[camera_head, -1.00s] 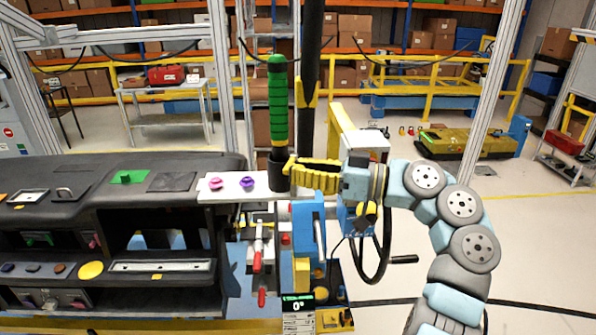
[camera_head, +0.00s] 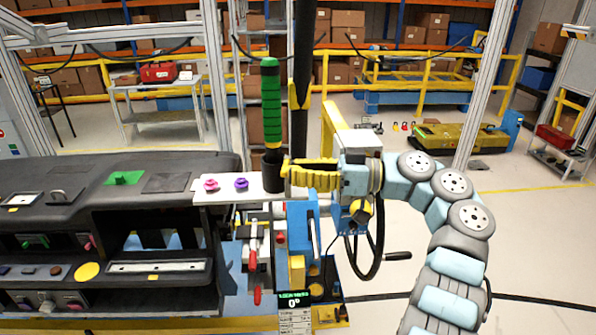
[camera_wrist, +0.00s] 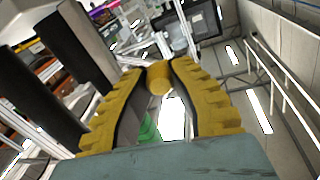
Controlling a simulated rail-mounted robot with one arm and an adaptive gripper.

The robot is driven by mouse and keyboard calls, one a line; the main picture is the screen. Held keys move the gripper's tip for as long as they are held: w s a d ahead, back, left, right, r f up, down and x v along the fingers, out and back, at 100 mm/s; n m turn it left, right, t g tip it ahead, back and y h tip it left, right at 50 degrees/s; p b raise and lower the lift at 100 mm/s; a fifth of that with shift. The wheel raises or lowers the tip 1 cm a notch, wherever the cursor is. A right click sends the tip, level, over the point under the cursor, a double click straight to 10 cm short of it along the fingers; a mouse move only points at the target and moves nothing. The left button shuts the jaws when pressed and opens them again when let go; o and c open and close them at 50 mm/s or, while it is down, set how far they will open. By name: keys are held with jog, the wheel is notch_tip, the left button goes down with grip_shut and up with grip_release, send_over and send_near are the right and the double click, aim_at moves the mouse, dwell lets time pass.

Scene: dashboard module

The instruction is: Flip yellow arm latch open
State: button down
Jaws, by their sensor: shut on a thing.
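My yellow ribbed gripper (camera_head: 288,174) reaches in from the right in the head view, above the blue upright part (camera_head: 303,225) and just right of the black cup (camera_head: 272,172). In the wrist view the two curved yellow fingers (camera_wrist: 159,72) close around a short yellow round piece (camera_wrist: 158,79) at their tips. It looks like part of the yellow arm latch. The rest of the latch cannot be told apart from my yellow fingers in the head view.
A green-gripped handle (camera_head: 271,100) stands upright in the black cup. A white plate with a pink knob (camera_head: 211,185) and a purple knob (camera_head: 241,184) lies left. Red-handled clamps (camera_head: 253,250) are below. A black handwheel (camera_head: 377,245) is lower right. A dark pole (camera_head: 302,65) rises behind.

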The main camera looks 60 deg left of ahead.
aim_at(299, 167)
jog(key=c, duration=0.8)
grip_release()
jog(key=shift+c, duration=0.2)
jog(key=shift+r, duration=0.1)
jog(key=shift+r, duration=4.95)
